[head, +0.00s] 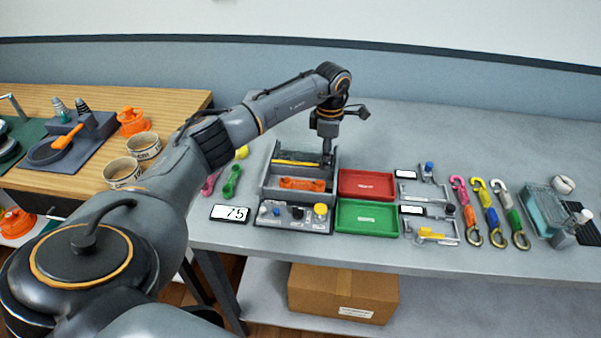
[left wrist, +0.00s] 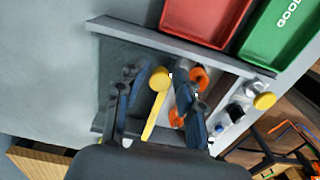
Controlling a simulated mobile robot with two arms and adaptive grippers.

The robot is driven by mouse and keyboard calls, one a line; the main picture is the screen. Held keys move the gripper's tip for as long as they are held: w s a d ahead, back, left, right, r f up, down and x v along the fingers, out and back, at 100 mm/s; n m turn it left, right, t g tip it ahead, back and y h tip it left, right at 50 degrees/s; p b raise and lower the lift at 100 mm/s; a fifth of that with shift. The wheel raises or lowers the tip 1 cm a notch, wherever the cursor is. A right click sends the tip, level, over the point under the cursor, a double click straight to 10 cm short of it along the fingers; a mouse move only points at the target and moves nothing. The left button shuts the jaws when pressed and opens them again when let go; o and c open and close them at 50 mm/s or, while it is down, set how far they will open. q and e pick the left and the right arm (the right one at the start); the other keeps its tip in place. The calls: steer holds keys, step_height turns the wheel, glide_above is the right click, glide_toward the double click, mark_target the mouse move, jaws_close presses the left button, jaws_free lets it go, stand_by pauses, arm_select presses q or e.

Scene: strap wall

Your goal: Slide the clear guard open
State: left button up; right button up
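A grey fixture (head: 266,190) stands on the table with a yellow bar (head: 297,163) across its back part and an orange part in front of the bar. The clear guard is hard to make out; the yellow bar looks like its handle, but I cannot be sure. My left gripper (head: 328,155) points down at the right end of the bar. In the left wrist view, its fingers (left wrist: 157,105) are spread, with the yellow bar (left wrist: 154,112) showing between them. I see no grip on the bar, and cannot tell whether a finger touches it.
A panel with knobs and a yellow button (head: 320,209) fronts the fixture. A red tray (head: 366,184) and a green tray (head: 367,217) sit close on its right. A display reading 7.5 (head: 229,213) is at front left. Straps (head: 485,210) lie farther right.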

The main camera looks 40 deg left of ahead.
arm_select(q)
steer(key=shift+f, duration=0.4)
steer(key=shift+r, duration=0.15)
step_height(320, 180, up, 2)
steer(key=shift+w+a+p, duration=0.15)
steer(key=shift+p, duration=0.65)
steer(key=shift+r+p, duration=1.4)
steer(key=shift+r, duration=0.7)
steer(key=shift+c, duration=0.4)
